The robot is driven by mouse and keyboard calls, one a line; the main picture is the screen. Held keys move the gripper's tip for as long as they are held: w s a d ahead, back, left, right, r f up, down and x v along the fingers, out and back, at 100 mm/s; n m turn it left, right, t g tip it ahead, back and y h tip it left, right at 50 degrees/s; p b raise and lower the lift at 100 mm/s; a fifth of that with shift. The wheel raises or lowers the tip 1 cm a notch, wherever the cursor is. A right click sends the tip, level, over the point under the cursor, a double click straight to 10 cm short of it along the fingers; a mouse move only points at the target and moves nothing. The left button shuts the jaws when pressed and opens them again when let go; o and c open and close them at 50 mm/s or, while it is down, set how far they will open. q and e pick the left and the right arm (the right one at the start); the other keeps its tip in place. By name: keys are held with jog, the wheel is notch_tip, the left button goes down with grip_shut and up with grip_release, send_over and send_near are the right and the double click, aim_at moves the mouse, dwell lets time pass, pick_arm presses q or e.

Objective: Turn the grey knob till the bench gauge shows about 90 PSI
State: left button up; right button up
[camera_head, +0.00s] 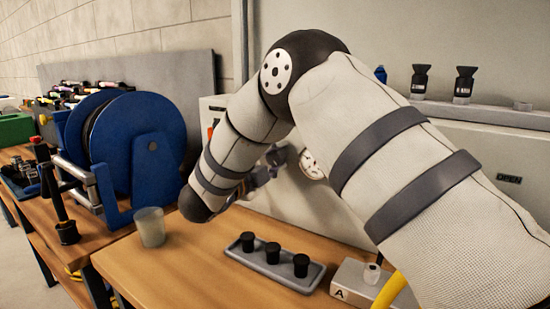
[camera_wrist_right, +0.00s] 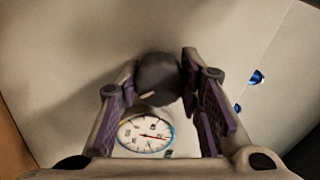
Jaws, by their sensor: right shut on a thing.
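The dark grey knob (camera_wrist_right: 157,77) stands out from the pale panel in the right wrist view. My right gripper (camera_wrist_right: 161,72) is shut on it, with one purple-padded finger on each side. The round white gauge (camera_wrist_right: 146,134) is just below the knob in that view, partly covered by the gripper at its lower edge. Its red needle points to the right, but the numbers are too small to read. In the head view the gauge (camera_head: 313,164) is partly behind my right arm, and my right gripper (camera_head: 264,172) shows only in part. My left gripper is out of view.
A blue hose reel (camera_head: 150,145) stands left of my right arm. A translucent cup (camera_head: 150,227), a tray with black stoppers (camera_head: 268,272) and a block marked A (camera_head: 350,287) are on the wooden bench. Black-capped bottles (camera_head: 464,84) stand on the ledge behind.

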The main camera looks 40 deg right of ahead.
jog(key=shift+m, duration=0.9)
jog(key=o, duration=1.2)
jog(key=v, duration=1.2)
jog(key=shift+w, duration=0.1)
